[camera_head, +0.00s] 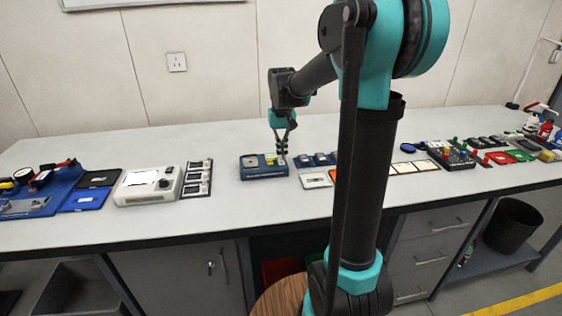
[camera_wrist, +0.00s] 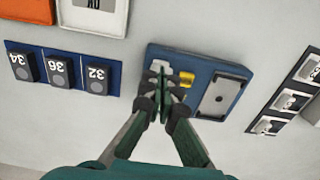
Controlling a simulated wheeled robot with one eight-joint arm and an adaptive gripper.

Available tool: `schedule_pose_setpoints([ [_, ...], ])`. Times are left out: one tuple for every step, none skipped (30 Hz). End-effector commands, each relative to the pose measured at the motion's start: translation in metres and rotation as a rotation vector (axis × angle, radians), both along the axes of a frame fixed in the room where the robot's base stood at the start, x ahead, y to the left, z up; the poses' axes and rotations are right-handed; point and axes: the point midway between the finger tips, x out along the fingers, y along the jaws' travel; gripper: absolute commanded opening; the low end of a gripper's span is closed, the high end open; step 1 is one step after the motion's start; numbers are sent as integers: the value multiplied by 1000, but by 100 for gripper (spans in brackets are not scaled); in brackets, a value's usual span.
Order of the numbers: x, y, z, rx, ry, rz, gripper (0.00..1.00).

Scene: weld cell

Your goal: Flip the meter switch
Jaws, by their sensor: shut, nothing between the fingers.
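A blue box-shaped device (camera_head: 262,172) lies on the bench under my gripper. In the wrist view the same blue device (camera_wrist: 233,72) shows a grey rectangular plate (camera_wrist: 221,96), a small yellow part (camera_wrist: 187,78) and a pale part (camera_wrist: 159,66) partly hidden by the fingers. Which of these is the meter switch I cannot tell for sure. My gripper (camera_head: 282,157) is shut and empty. Its fingertips (camera_wrist: 163,92) overlap the device's end with the pale part in the wrist view. Whether they touch it I cannot tell.
A panel with three numbered black blocks (camera_wrist: 61,69) and a strip of grey switches (camera_wrist: 289,99) flank the device. Bare bench (camera_head: 240,215) lies in front.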

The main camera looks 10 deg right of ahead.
Motion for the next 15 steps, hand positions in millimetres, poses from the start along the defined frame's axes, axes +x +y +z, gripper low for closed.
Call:
schedule_pose_setpoints([
  [0, 0, -1, 0, 0, 0, 0],
  [0, 0, -1, 0, 0, 0, 0],
  [0, 0, -2, 0, 0, 0, 0],
  [0, 0, -2, 0, 0, 0, 0],
  [0, 0, -3, 0, 0, 0, 0],
  [0, 0, -3, 0, 0, 0, 0],
  [0, 0, -4, 0, 0, 0, 0],
  [0, 0, -4, 0, 0, 0, 0],
  [0, 0, -5, 0, 0, 0, 0],
  [0, 0, -5, 0, 0, 0, 0],
  [0, 0, -6, 0, 0, 0, 0],
  [0, 0, -6, 0, 0, 0, 0],
  [0, 0, -6, 0, 0, 0, 0],
  [0, 0, -7, 0, 0, 0, 0],
  [0, 0, -7, 0, 0, 0, 0],
])
